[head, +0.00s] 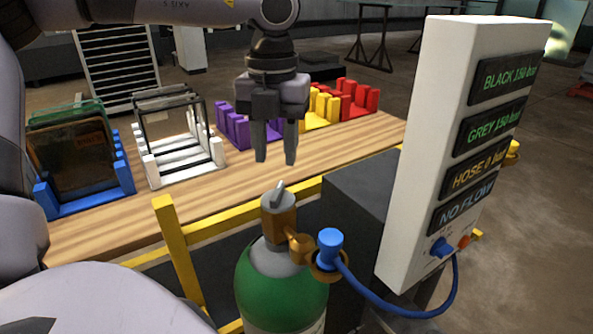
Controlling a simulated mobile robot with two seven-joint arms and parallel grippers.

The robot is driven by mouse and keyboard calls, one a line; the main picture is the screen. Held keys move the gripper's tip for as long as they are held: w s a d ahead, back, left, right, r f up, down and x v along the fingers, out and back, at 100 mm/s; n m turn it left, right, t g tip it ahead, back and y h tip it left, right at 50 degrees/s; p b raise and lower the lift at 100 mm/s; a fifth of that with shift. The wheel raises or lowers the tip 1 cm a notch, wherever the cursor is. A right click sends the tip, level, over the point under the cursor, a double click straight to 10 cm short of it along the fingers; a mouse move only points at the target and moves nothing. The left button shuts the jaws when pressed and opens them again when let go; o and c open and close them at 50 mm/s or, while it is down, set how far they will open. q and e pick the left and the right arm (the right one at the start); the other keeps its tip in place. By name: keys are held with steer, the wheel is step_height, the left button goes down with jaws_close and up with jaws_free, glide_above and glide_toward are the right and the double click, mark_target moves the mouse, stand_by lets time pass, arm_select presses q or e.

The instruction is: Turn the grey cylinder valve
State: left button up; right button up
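A gas cylinder (281,290) with a green body and a grey shoulder stands at the bottom centre. On its top sits a brass valve (281,222) with a grey handle (277,197) that sticks up at a slant. A blue hose connector (330,243) is at the valve's side outlet. My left gripper (275,160) points down above and slightly behind the handle in the picture, apart from it. Its two fingers are spread with nothing between them. My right gripper is not in view.
A white panel (435,130) on the right reads black 150 bar, grey 150 bar, hose 0 bar, no flow. A blue hose (400,308) runs to it. A yellow rail (178,250) stands beside the cylinder. Behind, a wooden table (330,165) holds coloured racks.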

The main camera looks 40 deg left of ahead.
mark_target(276, 192)
arm_select(q)
steer(key=shift+s+f+p, duration=0.15)
steer(key=shift+f+p, duration=0.35)
steer(key=shift+f, duration=3.05)
jaws_close()
